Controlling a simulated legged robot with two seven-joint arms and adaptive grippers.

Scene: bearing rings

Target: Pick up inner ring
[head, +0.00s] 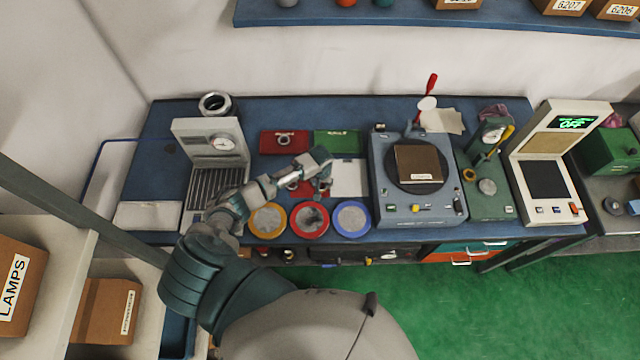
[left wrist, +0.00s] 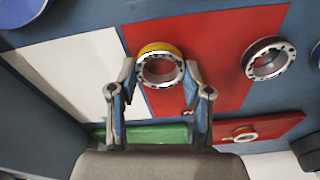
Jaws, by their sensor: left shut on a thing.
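A metal ring with a yellow outer band (left wrist: 160,50) and dark notches around its face sits between the fingertips of my left gripper (left wrist: 160,72) in the left wrist view. The fingers touch it on both sides, so the gripper is shut on it. It appears over the red sheet (left wrist: 215,45), near the edge with the white sheet. In the head view my left gripper (head: 323,182) is over the bench between the red and white sheets and hides the ring. A second ring with a dark band (left wrist: 264,43) lies apart on the red sheet. My right gripper is not in view.
Red (head: 270,142) and green (head: 345,134) trays lie behind my gripper. Yellow-, red- and blue-rimmed dishes (head: 351,204) line the bench front. A press with a gauge (head: 222,150) stands left; a blue machine (head: 395,205) stands right.

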